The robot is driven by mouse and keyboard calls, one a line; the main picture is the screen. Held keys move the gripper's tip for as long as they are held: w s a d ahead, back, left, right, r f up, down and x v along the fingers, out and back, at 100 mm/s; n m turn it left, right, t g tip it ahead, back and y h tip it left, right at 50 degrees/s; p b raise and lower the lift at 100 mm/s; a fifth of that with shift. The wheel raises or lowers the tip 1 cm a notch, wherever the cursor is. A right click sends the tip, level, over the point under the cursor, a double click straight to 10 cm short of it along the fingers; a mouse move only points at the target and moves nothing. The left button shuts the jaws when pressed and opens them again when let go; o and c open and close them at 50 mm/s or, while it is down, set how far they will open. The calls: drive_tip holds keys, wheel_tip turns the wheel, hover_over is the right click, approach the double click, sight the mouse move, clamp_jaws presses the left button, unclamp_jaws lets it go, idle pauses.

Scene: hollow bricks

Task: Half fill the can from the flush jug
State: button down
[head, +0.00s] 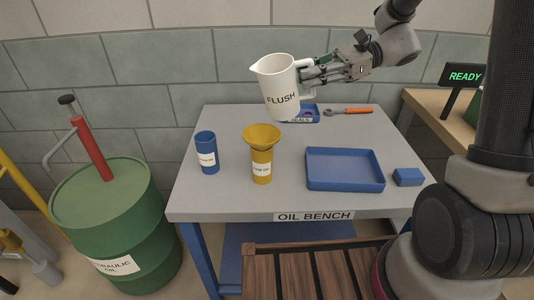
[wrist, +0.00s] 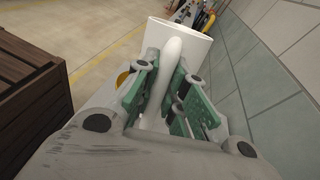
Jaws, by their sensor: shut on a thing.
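The white flush jug (head: 277,90), lettered FLUSH, is held up above the back of the bench, slightly tilted with its spout to the left. My gripper (head: 308,76) is shut on its handle at the right side. In the wrist view my gripper (wrist: 172,90) closes around the white handle, with the jug (wrist: 180,45) beyond it. A blue can (head: 207,153) with a white label stands on the left of the bench. A yellow can (head: 262,167) with a yellow funnel (head: 262,138) in its top stands right of it. The inside of the jug cannot be seen.
The grey bench (head: 230,200) also bears a blue tray (head: 345,184), a small blue block (head: 408,177), a blue seals bin (head: 312,112) and an orange-handled wrench (head: 347,111). A green drum (head: 115,220) with a pump stands at left. A READY sign (head: 465,76) stands at right.

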drive_tip(key=shift+r+h, duration=0.2)
drive_tip(key=shift+h, duration=0.2)
idle(0.6)
drive_tip(key=shift+r+n+t+h, duration=0.35)
drive_tip(key=shift+n+t+h, duration=0.05)
idle(0.3)
drive_tip(key=shift+r+t+h, duration=0.25)
drive_tip(key=shift+t+h, duration=0.05)
drive_tip(key=shift+h, duration=0.4)
